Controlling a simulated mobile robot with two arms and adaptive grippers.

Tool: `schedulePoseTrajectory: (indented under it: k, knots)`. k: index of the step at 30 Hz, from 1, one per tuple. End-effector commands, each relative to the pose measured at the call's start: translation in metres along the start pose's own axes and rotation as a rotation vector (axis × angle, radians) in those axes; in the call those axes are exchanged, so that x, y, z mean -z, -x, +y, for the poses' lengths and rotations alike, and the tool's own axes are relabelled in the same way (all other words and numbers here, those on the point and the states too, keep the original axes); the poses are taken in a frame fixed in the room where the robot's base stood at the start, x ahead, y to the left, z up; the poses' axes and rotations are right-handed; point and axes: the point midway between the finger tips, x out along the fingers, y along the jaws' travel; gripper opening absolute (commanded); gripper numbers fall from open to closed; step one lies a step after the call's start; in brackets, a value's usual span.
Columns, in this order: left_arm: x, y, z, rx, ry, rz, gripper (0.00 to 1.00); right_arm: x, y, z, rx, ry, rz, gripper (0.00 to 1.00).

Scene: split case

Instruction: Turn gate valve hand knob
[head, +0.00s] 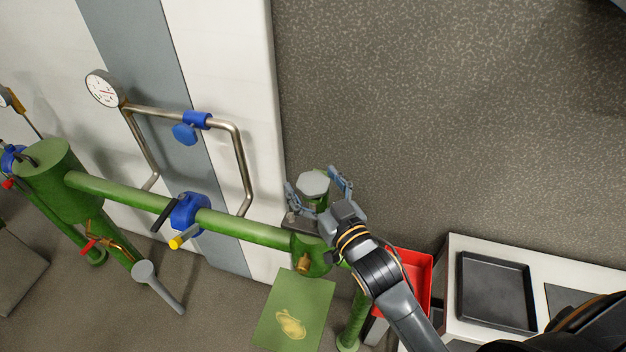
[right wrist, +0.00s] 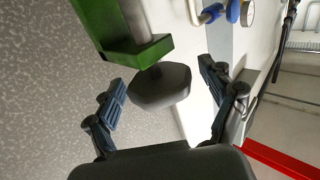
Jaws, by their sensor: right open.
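The grey, many-sided hand knob (head: 313,184) sits on top of the green valve body at the right end of the green pipe (head: 258,232). In the right wrist view the knob (right wrist: 160,87) shows near the middle, in front of a green block (right wrist: 135,52). My right gripper (head: 317,183) is open, with one finger on each side of the knob. In the right wrist view both fingers of my right gripper (right wrist: 162,76) stand apart from the knob, with visible gaps. My left gripper is not in view.
A steel pipe loop with a gauge (head: 102,88) and a blue valve (head: 185,133) rises at left. Another blue valve (head: 187,212) sits on the green pipe. A red bin (head: 412,268) and a bench with a black tray (head: 496,291) are at right.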

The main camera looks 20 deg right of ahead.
Motion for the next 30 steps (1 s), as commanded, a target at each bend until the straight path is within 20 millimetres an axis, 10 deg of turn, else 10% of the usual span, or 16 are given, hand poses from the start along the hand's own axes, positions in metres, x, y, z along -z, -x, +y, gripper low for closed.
schedulePoseTrajectory:
  k: [5, 13, 30]
  knots:
    - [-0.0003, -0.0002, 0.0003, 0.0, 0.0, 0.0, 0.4, -0.0001, 0.0002, 0.0, 0.0, 0.0, 0.0, 0.79]
    - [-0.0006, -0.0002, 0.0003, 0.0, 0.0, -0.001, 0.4, 0.0001, 0.0003, 0.0, 0.0, 0.0, 0.0, 0.28]
    - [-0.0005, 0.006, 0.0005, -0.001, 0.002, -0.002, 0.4, 0.0014, -0.0002, 0.0016, 0.143, 0.012, -0.001, 0.28]
